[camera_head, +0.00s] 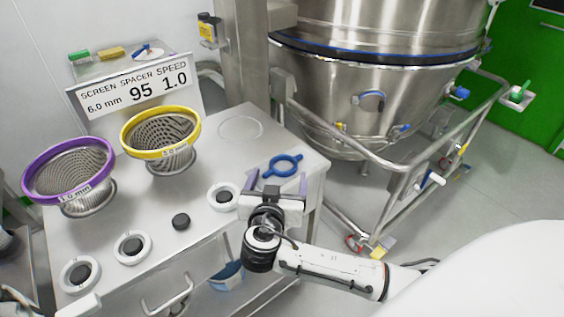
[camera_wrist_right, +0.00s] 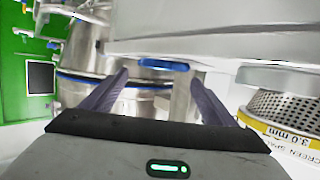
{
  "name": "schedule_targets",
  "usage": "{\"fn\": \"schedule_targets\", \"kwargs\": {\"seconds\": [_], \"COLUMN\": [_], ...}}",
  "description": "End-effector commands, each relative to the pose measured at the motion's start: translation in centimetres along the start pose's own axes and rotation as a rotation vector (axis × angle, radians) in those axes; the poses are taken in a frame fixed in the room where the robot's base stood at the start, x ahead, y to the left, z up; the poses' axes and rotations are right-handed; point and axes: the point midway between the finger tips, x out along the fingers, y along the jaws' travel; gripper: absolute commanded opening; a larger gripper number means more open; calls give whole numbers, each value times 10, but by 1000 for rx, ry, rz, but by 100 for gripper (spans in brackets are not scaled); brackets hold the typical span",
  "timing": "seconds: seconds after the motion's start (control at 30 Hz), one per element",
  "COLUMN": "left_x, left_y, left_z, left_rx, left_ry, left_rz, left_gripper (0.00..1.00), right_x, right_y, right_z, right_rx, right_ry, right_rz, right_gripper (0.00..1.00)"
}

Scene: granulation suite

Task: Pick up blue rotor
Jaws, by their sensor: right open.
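The blue rotor (camera_head: 283,159), a ring with a short arm on each side, lies at the right end of the steel bench top (camera_head: 205,165). In the right wrist view the blue rotor (camera_wrist_right: 165,64) shows edge-on as a thin blue strip, beyond and between the fingertips. My right gripper (camera_head: 273,186) is open and empty, just on the near side of the rotor and apart from it. Its two purple-grey fingers also show in the wrist view (camera_wrist_right: 158,78). My left gripper cannot be made out.
A yellow-rimmed screen (camera_head: 160,133) and a purple-rimmed screen (camera_head: 68,172) stand to the left. A sign (camera_head: 135,88) stands behind. A steel vessel (camera_head: 370,85) with rails is at the right.

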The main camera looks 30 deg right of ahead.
Motion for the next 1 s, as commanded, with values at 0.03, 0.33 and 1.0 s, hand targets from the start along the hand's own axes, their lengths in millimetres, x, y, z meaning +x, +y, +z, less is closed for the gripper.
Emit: {"fn": "schedule_targets", "kwargs": {"seconds": [0.03, 0.33, 1.0], "left_x": [-1, -10, -7], "left_y": [0, 2, 0], "left_z": [2, -6, -17], "left_rx": [0, 0, 3], "left_ry": [-5, -5, 15], "left_rz": [1, 1, 0], "left_gripper": [79, 79, 79], "right_x": [4, 41, 57], "right_y": [0, 4, 3], "right_z": [-1, -5, 0], "right_rx": [-1, -3, -2], "right_ry": [1, 3, -2], "right_rz": [1, 2, -1], "right_gripper": [81, 81, 35]}}
